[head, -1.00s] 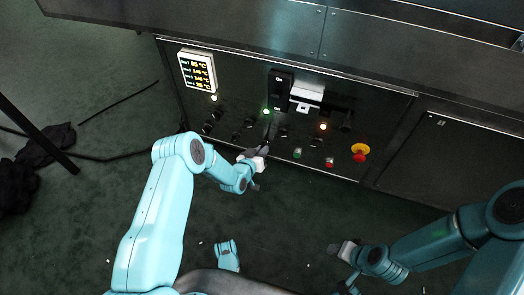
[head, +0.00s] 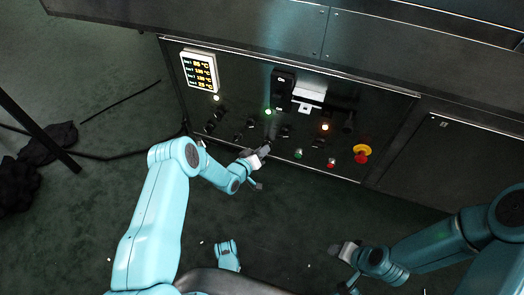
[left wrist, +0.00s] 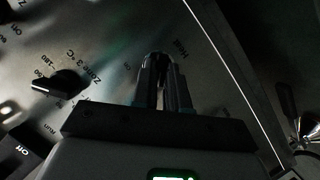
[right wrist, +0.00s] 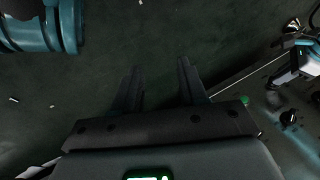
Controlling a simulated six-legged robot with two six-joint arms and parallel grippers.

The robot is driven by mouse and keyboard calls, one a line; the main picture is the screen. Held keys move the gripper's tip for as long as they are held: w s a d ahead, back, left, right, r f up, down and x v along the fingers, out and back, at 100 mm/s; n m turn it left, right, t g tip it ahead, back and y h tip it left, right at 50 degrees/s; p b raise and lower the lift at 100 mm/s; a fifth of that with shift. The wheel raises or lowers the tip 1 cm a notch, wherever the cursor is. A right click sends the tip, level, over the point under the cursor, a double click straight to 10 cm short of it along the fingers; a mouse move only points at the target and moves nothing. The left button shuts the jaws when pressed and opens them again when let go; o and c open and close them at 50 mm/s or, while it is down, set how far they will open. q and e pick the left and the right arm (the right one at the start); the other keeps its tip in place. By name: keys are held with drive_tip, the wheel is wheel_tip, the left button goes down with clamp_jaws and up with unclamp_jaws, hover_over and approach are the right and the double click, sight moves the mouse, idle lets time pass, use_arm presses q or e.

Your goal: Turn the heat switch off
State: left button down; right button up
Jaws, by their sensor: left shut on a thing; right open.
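The dark control panel (head: 232,98) stands upright across the middle of the head view. My left gripper (head: 266,147) is at its lower middle. In the left wrist view its two fingers (left wrist: 163,80) are shut on the heat switch (left wrist: 159,61), a small dark knob next to the printed word "HEAT". The fingers hide most of the switch, so I cannot tell which way it points. My right gripper (head: 338,249) is open and empty above the floor, well away from the panel; its spread fingers also show in the right wrist view (right wrist: 158,85).
A Zone 3 dial (left wrist: 58,84) sits beside the left fingers. The panel also carries a temperature display (head: 199,72), a green light (head: 268,112), an amber light (head: 325,127), a green button (head: 298,154), a red button (head: 330,164) and a yellow-and-red emergency stop (head: 361,153).

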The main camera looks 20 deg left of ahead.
use_arm(q)
drive_tip(key=shift+w+d+r, duration=0.15)
drive_tip(key=shift+w+r, duration=0.05)
drive_tip(key=c, duration=1.1)
unclamp_jaws()
drive_tip(key=shift+c, duration=0.2)
drive_tip(key=shift+f, duration=0.15)
drive_tip(key=shift+s, duration=0.15)
drive_tip(key=p+v, duration=0.7)
drive_tip(key=v, duration=0.9)
use_arm(e)
drive_tip(key=s+a+r+g, duration=0.1)
drive_tip(key=s+r+g, duration=0.1)
drive_tip(key=s+r, duration=0.3)
wheel_tip(320, 180, up, 2)
drive_tip(key=shift+w, duration=0.1)
